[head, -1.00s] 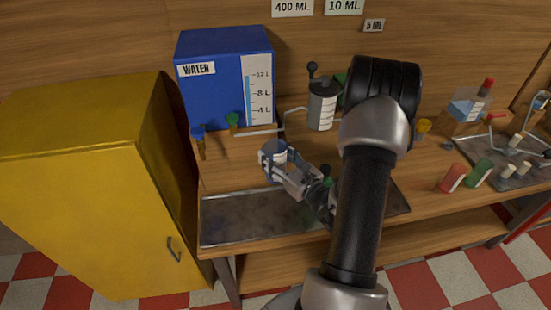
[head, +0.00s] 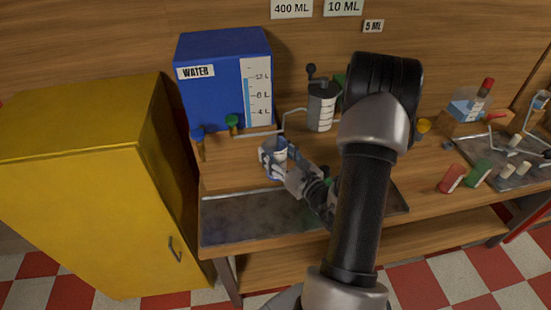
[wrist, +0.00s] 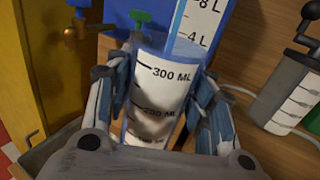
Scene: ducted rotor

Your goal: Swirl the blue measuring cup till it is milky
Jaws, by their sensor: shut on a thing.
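The blue measuring cup (wrist: 158,98) fills the middle of the wrist view, with a white scale strip reading 300 ML and lower marks. My gripper (wrist: 160,105) is shut on it, one finger on each side. The cup looks tilted a little in the wrist view. In the head view the cup (head: 279,147) is held by my gripper (head: 274,160) above the workbench, in front of the blue water tank. What is inside the cup cannot be made out.
The blue water tank (head: 212,92) with blue and green taps stands behind. A grey container with a crank (head: 321,108) stands to the right of the cup. A dark metal tray (head: 255,222) lies in front. The yellow cabinet (head: 90,190) is at left. Red and green bottles (head: 451,178) lie at right.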

